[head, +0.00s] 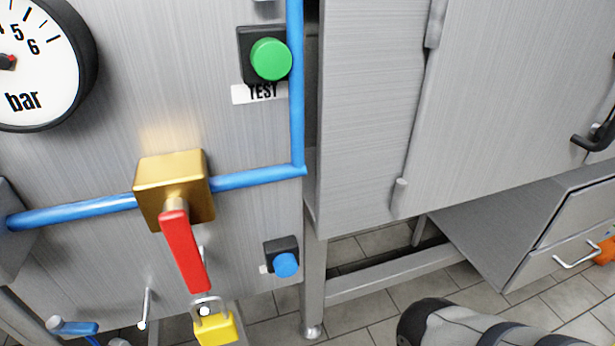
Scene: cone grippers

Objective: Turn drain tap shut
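A small tap with a blue handle (73,327) shows at the lower left, cut by the bottom edge. A brass valve block (174,187) sits on the blue pipe, with a red lever (184,250) pointing down and slightly right. No label names either one as the drain tap. A yellow padlock (216,328) hangs just below the lever's end. Neither gripper is in view. A grey and black part of my arm shows at the bottom right, its gripper end outside the picture.
A pressure gauge (38,65) is at the upper left. A green button (271,59) sits above a TEST label (259,92), and a blue button (286,264) is lower. A steel cabinet (370,120) stands at right. Tiled floor (365,318) shows below.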

